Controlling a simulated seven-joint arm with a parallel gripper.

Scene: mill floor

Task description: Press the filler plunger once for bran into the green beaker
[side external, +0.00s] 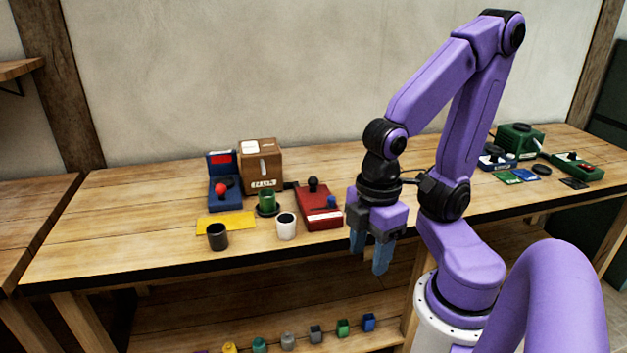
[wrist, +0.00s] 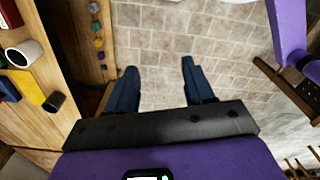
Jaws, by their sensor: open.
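The green beaker (side external: 267,200) stands upright on a small black round base in front of a brown box (side external: 261,165) with a white front label too small to read surely. Left of the box is a blue device (side external: 224,196) with a red ball knob (side external: 221,188). To its right is a red device (side external: 319,208) with a black knob (side external: 313,184). I cannot tell which part is the filler plunger. My gripper (side external: 368,252) is open and empty, pointing down beyond the table's front edge, right of these things. In the wrist view its blue fingers (wrist: 159,68) are apart over the floor.
A white cup (side external: 286,227), a dark cup (side external: 217,237) and a yellow mat (side external: 226,222) lie near the front edge. Green and dark devices (side external: 519,140) stand at the far right. Several small coloured items (side external: 288,339) sit on the lower shelf. The table's left end is clear.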

